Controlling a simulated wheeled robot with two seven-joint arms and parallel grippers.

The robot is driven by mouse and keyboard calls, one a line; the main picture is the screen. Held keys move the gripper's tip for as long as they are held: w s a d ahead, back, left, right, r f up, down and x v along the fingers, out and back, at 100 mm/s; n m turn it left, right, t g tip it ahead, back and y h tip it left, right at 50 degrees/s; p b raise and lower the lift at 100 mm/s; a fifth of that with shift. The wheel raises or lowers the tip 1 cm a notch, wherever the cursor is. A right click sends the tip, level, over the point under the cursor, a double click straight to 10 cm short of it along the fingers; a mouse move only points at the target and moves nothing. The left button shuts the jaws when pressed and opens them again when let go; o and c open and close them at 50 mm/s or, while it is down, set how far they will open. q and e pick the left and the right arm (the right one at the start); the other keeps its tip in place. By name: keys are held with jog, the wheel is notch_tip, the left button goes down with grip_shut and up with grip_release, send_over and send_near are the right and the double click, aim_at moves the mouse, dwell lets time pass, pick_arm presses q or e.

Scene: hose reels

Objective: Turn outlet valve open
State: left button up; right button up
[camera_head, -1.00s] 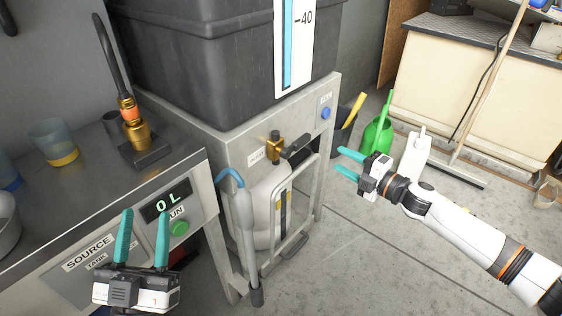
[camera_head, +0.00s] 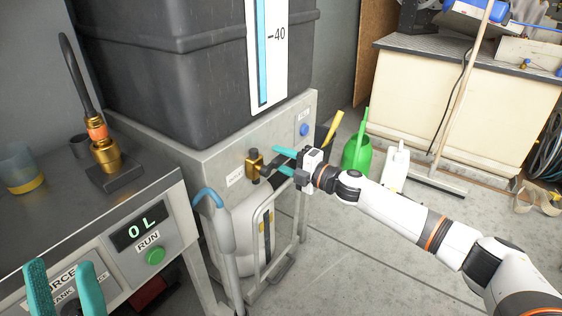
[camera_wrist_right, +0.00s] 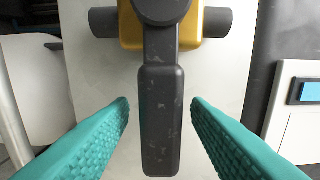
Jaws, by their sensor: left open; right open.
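The outlet valve (camera_head: 254,163) is a brass body on the front of the metal stand below the dark tank. In the right wrist view its brass body (camera_wrist_right: 131,42) is at the top, and its dark lever handle (camera_wrist_right: 161,120) points down the picture. My right gripper (camera_head: 274,161) is open at the valve. In the right wrist view its teal fingers (camera_wrist_right: 160,112) stand on either side of the lever, with a gap on both sides. My left gripper (camera_head: 63,285) is open and empty at the lower left, partly out of frame, in front of the control panel.
A panel with a 0 L display (camera_head: 133,229) and green RUN button (camera_head: 155,256) stands left. A white container (camera_head: 241,225) sits in a metal frame below the valve. A green watering can (camera_head: 357,152) stands behind my right arm. Floor at the lower middle is clear.

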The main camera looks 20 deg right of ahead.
jog(key=shift+w+a, duration=0.2)
grip_shut()
dwell(0.3)
